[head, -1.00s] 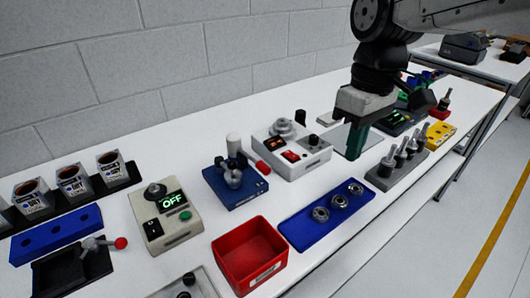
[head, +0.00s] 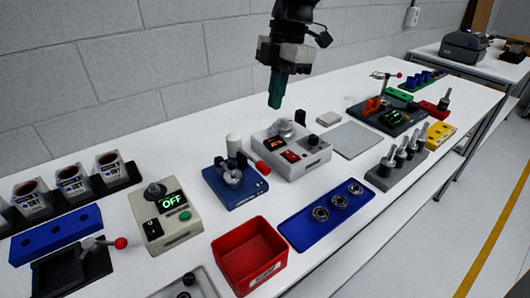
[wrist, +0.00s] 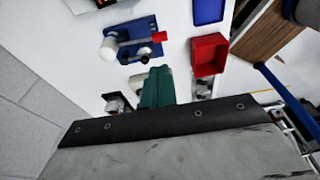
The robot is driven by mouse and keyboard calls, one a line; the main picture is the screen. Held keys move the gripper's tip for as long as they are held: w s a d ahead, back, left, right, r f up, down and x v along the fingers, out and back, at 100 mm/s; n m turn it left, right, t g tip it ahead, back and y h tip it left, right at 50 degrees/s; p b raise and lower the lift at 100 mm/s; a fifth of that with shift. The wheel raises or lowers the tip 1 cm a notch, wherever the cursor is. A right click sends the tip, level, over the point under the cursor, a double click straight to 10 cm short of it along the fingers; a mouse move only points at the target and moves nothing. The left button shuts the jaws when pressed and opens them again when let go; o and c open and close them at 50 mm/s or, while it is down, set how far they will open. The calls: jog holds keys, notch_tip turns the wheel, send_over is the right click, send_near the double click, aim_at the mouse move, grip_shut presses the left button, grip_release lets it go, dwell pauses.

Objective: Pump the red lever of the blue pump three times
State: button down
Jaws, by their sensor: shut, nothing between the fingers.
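The blue pump (head: 236,190) stands on the table left of the grey control box, with a white cylinder on top. Its red-tipped lever (head: 262,168) sticks out on the right side. In the wrist view the blue pump (wrist: 137,38) is at the upper left, and its red lever tip (wrist: 159,36) points right. My gripper (head: 275,104) is shut and empty, pointing down above the back of the grey control box, behind and to the right of the pump and apart from it. Its green fingers (wrist: 157,88) show low in the wrist view.
The grey control box (head: 293,160) with knobs is right beside the pump. A red bin (head: 248,285) and a blue tray with rings (head: 292,231) are in front. A beige box with an OFF display (head: 148,223) is at left. The wall is close behind.

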aim_at(262, 165)
jog(key=shift+f, duration=0.1)
jog(key=f, duration=0.4)
jog(key=s+a+f, duration=0.1)
jog(key=f, duration=0.4)
jog(key=a+f, duration=0.1)
jog(key=f, duration=0.3)
jog(key=shift+s+a+f, duration=0.1)
jog(key=shift+s+f, duration=0.2)
jog(key=shift+a, duration=0.1)
